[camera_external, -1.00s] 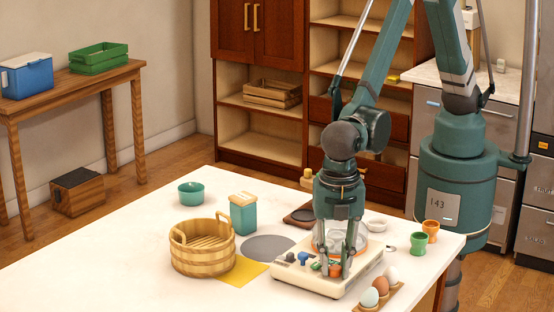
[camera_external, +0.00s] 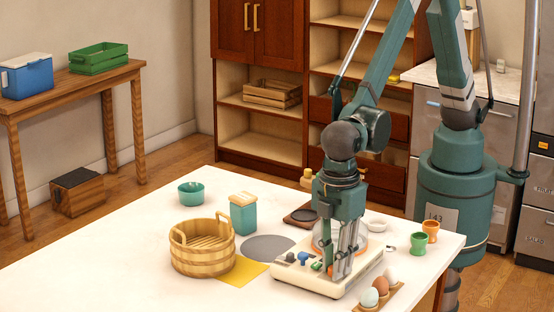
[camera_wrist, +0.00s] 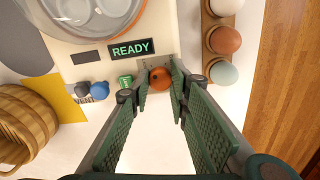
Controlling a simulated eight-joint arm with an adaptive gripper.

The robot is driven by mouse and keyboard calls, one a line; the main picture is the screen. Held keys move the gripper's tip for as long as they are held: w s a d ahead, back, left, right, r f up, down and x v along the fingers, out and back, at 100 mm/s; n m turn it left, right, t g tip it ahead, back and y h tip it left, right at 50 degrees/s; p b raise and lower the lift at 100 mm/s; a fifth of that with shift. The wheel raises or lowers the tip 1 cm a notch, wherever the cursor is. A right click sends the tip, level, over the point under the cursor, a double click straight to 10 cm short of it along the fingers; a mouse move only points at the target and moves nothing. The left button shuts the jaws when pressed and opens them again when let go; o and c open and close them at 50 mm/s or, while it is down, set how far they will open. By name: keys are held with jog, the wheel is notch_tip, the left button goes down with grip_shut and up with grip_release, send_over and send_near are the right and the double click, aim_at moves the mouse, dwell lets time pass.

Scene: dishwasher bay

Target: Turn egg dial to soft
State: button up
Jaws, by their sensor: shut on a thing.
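The cream egg cooker (camera_external: 318,287) sits near the table's right front, with a clear lid over its top. Its front carries an orange dial (camera_wrist: 160,78), a green control (camera_wrist: 125,81), a blue knob (camera_wrist: 99,90) and a dark knob (camera_wrist: 82,88). The display (camera_wrist: 131,49) reads READY. My gripper (camera_wrist: 160,80) points down with its fingers on either side of the orange dial, shut on it. I cannot read any marking around the dial.
An egg holder (camera_external: 391,292) with several eggs stands close on the cooker's right. Two egg cups (camera_external: 426,231) stand behind it. A wooden tub (camera_external: 202,256), yellow cloth (camera_external: 243,271), grey mat (camera_external: 268,247) and teal canister (camera_external: 243,215) lie to the left. The table's left front is clear.

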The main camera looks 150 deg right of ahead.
jog(key=shift+m, duration=0.5)
jog(key=o, duration=0.9)
jog(key=shift+r, duration=4.05)
jog(key=shift+s, duration=0.1)
